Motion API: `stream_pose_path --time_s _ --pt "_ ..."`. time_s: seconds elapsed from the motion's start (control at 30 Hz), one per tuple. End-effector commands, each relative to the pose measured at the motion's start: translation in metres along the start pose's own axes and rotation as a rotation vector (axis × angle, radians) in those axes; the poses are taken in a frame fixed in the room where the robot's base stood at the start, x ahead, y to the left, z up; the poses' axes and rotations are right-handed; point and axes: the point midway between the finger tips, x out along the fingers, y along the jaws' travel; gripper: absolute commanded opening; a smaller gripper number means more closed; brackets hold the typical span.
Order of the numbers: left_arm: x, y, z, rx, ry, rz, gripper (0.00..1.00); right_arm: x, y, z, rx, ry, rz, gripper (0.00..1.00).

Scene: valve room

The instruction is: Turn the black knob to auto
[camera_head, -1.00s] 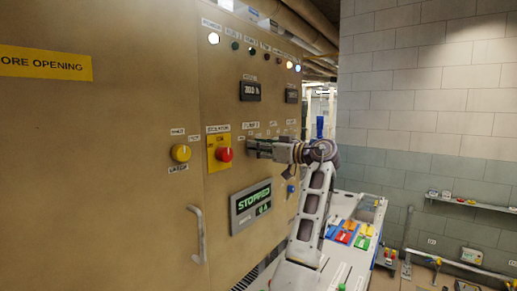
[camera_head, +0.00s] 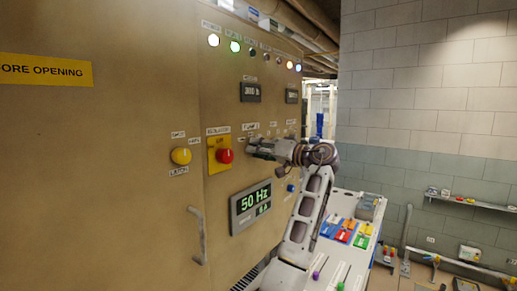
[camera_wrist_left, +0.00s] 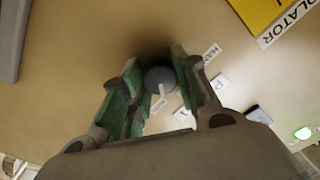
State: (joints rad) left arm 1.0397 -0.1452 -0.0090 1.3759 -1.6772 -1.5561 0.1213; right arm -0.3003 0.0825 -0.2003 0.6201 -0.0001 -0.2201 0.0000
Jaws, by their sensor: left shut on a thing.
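The black knob (camera_wrist_left: 160,79) shows as a dark grey round thing on the tan panel in the left wrist view, between the green-padded fingers of my left gripper (camera_wrist_left: 158,83). In the head view my left gripper (camera_head: 258,148) is at the panel face, just right of the red button, and its fingers hide the knob. The fingers are shut on the knob. Small white labels (camera_wrist_left: 212,53) surround it, partly covered, and I cannot read which position the knob points to. My right gripper is not in view.
Below are a lit display (camera_head: 251,208) reading 50 Hz and a door handle (camera_head: 197,235). A bench with coloured blocks (camera_head: 345,232) stands right of the panel.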

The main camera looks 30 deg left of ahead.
Motion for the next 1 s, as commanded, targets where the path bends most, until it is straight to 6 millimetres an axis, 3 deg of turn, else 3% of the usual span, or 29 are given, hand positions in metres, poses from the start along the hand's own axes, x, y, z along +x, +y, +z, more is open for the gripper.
stream_pose_path --time_s 0.57,0.6,0.77,1.0 --pt "-0.0004 -0.0012 -0.0024 0.041 0.008 0.000 0.06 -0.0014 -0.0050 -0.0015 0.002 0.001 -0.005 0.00" --pt "-0.0003 -0.0012 -0.0025 0.041 0.008 0.000 0.33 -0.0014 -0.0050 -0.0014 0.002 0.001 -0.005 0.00" --pt "-0.0003 -0.0009 -0.0018 0.041 0.006 0.000 0.53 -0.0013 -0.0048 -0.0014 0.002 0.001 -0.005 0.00" --pt "-0.0001 -0.0004 -0.0009 0.042 0.004 0.000 0.53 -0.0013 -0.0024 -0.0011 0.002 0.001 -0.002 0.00"
